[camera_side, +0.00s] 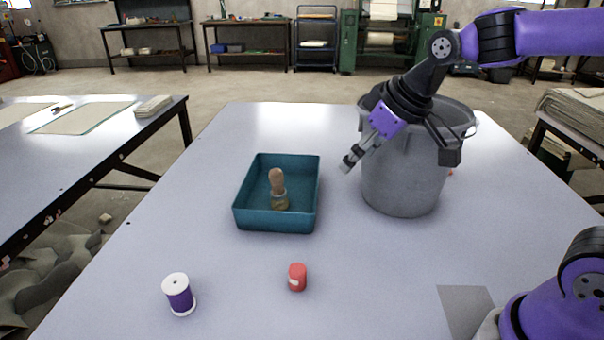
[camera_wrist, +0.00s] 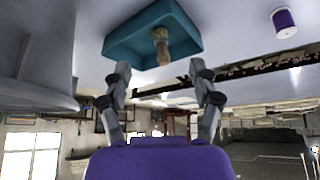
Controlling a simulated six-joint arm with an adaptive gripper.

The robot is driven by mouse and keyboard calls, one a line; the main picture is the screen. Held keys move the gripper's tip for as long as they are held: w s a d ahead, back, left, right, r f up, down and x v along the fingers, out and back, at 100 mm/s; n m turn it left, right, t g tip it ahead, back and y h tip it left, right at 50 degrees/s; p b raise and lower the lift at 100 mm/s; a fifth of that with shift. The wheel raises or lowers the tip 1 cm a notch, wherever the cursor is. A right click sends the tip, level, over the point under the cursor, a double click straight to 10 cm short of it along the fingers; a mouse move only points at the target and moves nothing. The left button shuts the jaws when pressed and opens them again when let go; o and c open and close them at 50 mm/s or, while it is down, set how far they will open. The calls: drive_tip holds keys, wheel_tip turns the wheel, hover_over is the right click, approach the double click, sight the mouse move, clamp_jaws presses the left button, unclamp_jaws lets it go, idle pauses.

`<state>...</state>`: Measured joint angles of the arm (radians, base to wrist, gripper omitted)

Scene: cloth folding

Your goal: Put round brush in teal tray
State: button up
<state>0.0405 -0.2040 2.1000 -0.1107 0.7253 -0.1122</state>
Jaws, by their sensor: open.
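The round brush (camera_side: 278,188) stands upright inside the teal tray (camera_side: 246,206), its wooden handle up and its bristle end down on the tray floor. In the wrist view the brush (camera_wrist: 161,46) and the teal tray (camera_wrist: 190,36) show beyond my fingers. My gripper (camera_side: 352,162) is open and empty. It is in the air to the right of the tray, in front of the grey bucket, and apart from the brush. In the wrist view the two fingers of my gripper (camera_wrist: 162,85) are spread wide.
A large grey bucket (camera_side: 400,178) stands right of the tray, close to my arm. A purple thread spool (camera_side: 179,294) and a small red object (camera_side: 297,277) are near the front. A grey square (camera_side: 466,308) lies front right. The table (camera_side: 235,280) is clear between these.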

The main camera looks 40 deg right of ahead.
drive_tip(key=s+f+m, duration=0.1)
drive_tip(key=s+m, duration=0.1)
drive_tip(key=s, duration=0.9)
drive_tip(key=shift+s+d+f+h, duration=0.15)
drive_tip(key=shift+s+d+h, duration=0.15)
drive_tip(key=shift+d+h, duration=0.15)
